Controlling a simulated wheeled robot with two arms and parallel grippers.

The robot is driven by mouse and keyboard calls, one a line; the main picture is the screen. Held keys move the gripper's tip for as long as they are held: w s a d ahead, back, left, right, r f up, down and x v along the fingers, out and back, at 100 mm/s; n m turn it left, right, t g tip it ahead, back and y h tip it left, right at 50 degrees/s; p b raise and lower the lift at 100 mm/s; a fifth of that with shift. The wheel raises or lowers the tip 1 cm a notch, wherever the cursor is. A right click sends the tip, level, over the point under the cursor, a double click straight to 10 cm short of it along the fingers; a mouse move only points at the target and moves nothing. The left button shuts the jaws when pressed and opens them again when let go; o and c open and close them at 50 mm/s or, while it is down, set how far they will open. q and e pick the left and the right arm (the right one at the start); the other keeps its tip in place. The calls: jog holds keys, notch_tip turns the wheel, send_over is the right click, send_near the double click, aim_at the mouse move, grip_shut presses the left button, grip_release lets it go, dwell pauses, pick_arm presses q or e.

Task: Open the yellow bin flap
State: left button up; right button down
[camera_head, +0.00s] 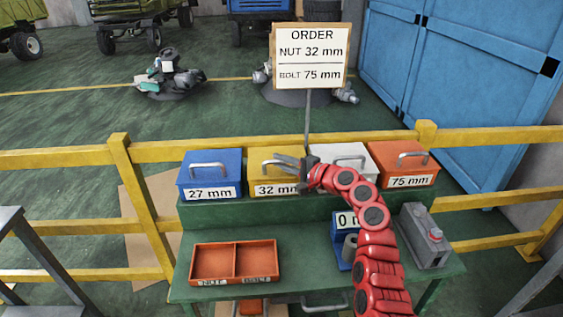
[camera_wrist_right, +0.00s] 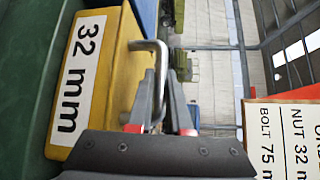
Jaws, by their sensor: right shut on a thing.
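The yellow bin (camera_head: 258,179), labelled 32 mm, stands on the green shelf between the blue and white bins. It also shows on the left of the right wrist view (camera_wrist_right: 118,75), turned sideways. Its metal handle (camera_wrist_right: 149,45) runs in between the fingers of my right gripper (camera_wrist_right: 163,85). My right gripper (camera_head: 290,161) is shut on this handle and covers part of the flap in the head view. The flap looks down, roughly level with the neighbouring lids, but a small lift is hard to rule out. My left gripper is not in view.
A blue bin (camera_head: 210,171), a white bin (camera_head: 342,156) and an orange bin (camera_head: 402,160) share the shelf. A divided orange tray (camera_head: 234,284), a counter display (camera_head: 343,222) and a grey box (camera_head: 427,240) are on the lower bench.

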jog(key=shift+w+r+p, duration=0.15)
jog(key=shift+r+p, duration=0.15)
jog(key=shift+r, duration=0.2)
jog(key=shift+m+g+h, duration=0.3)
jog(key=shift+m+g, duration=0.2)
jog(key=shift+g, duration=0.2)
jog(key=r+p, duration=0.1)
jog(key=w+r+p, duration=0.1)
jog(key=p, duration=0.1)
jog(key=r+p, duration=0.1)
jog(key=r, duration=0.1)
jog(key=shift+w, duration=0.3)
jog(key=shift+w+r+m+g+p, duration=0.35)
jog(key=shift+w+p, duration=0.1)
jog(key=shift+p, duration=0.25)
jog(key=shift+w+r+m+g+h+b, duration=0.35)
jog(key=shift+w+r+g+h+b, duration=0.1)
jog(key=shift+w+r+b, duration=0.75)
jog(key=shift+w, duration=0.15)
